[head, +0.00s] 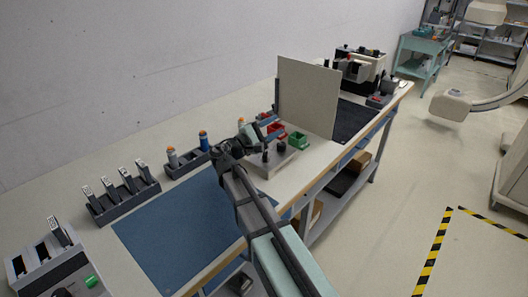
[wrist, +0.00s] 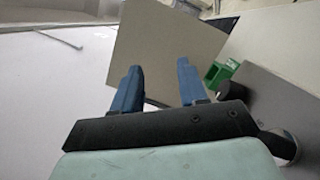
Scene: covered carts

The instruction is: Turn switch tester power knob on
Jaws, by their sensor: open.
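My gripper (head: 270,125) is open and empty, above the bench beside the upright panel. Its two blue fingers stand apart in the wrist view (wrist: 159,84). Below it in the head view is a low grey box (head: 272,168) with dark knobs (head: 281,146) on top, partly hidden by my arm. In the wrist view the grey box (wrist: 285,92) is at the right, with a dark round part near its lower edge. A grey device (head: 48,268) with a green part (head: 91,281) is at the lower left. I cannot tell which of the two is the switch tester.
A beige panel (head: 308,97) stands upright behind the gripper; it also shows in the wrist view (wrist: 165,45). A green bin (head: 298,140) and a red bin (head: 275,129) are close by. A blue mat (head: 175,235) lies clear. Racks (head: 122,200) line the wall side.

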